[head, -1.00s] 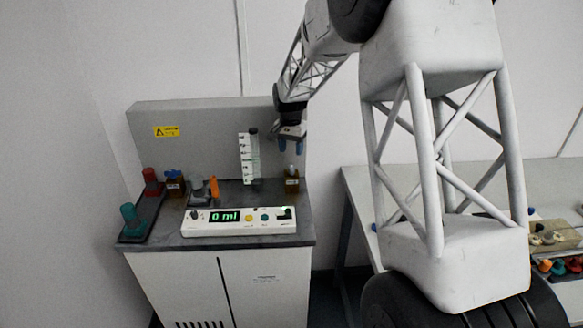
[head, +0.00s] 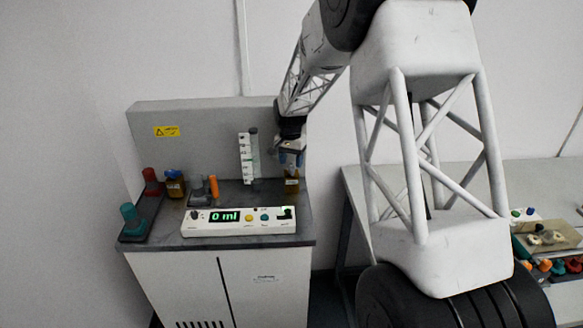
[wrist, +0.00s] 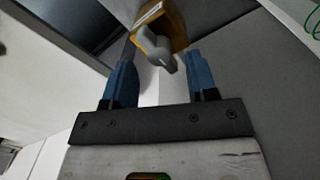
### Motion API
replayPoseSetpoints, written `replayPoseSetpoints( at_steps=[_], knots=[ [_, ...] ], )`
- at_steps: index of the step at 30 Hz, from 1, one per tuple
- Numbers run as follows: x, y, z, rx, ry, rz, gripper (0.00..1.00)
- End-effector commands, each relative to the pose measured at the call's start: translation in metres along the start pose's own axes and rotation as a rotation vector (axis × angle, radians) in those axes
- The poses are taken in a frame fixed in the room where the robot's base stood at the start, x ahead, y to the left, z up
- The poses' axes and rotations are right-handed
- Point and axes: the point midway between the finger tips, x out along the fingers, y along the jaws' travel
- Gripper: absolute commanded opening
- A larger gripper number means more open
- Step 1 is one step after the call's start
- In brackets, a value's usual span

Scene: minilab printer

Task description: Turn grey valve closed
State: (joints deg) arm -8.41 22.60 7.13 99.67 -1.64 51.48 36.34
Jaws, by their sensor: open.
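The grey valve (wrist: 158,50) sits on an amber bottle (wrist: 172,24), seen large in the wrist view. In the head view the bottle (head: 292,184) stands at the right end of the bench, and my gripper hides its valve. My gripper (head: 291,162) points down, just above the bottle. In the wrist view my gripper (wrist: 161,68) is open, its blue fingers to either side of the valve and slightly short of it. A gap shows between each finger and the valve.
A white panel (head: 238,224) reading "0 ml" lies at the bench front. A graduated column (head: 248,158), an orange lever (head: 213,187) and a second amber bottle with a blue top (head: 175,184) stand leftward. The grey back wall (head: 205,120) is close behind.

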Motion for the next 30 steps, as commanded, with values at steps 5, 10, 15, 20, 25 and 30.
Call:
replayPoseSetpoints(
  at_steps=[5, 10, 15, 20, 25, 30],
  knots=[
    [0.02, 0.0, 0.0, 0.0, -0.001, 0.001, 0.53],
    [0.027, 0.0, 0.0, 0.0, -0.001, 0.001, 0.53],
    [0.029, 0.0, 0.0, 0.0, 0.0, 0.0, 0.53],
    [0.029, 0.0, 0.0, 0.0, 0.0, 0.0, 0.51],
    [0.029, 0.0, 0.0, 0.0, 0.0, 0.0, 0.25],
    [0.029, 0.0, 0.0, 0.0, 0.0, 0.0, 0.04]
  ],
)
